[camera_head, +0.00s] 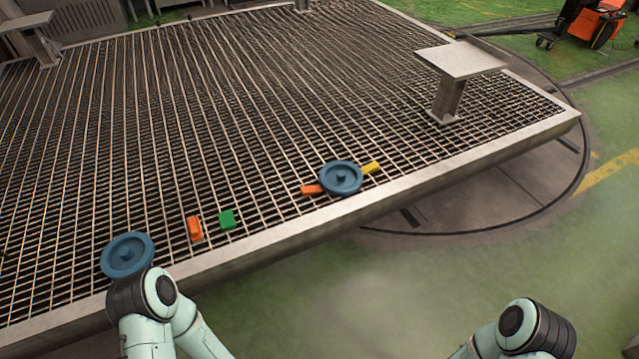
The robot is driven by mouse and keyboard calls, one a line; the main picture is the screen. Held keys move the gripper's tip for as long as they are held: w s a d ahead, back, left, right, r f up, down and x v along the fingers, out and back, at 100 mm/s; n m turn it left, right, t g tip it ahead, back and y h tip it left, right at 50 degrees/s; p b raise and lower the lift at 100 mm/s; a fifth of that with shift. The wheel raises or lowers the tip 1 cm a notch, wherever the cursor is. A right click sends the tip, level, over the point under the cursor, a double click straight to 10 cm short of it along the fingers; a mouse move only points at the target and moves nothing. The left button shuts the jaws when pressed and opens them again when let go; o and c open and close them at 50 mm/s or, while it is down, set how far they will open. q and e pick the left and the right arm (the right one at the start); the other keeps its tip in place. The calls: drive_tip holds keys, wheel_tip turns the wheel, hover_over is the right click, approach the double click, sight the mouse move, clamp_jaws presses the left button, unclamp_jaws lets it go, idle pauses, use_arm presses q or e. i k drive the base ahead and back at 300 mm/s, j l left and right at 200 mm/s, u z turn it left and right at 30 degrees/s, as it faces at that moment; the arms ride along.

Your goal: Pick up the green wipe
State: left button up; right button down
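A small green block-like piece (227,219), which fits the green wipe, lies on the metal grating (250,130) near its front edge. It lies just right of an orange piece (194,228) and apart from it. My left arm comes in at the lower left, with its dark joint near the grating's front edge, below and left of the green piece. My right arm shows at the lower right, over the green floor. Neither gripper's fingers are in view.
A blue round disc (127,255) lies left of the orange piece. Another blue disc (341,177) lies to the right, between an orange piece (312,190) and a yellow piece (371,168). A raised metal post plate (460,60) stands at the right. The grating behind the pieces is clear.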

sight(226, 218)
drive_tip(key=i+u, duration=0.3)
drive_tip(key=i, duration=0.4)
drive_tip(key=i+u, duration=0.3)
drive_tip(key=i, duration=0.35)
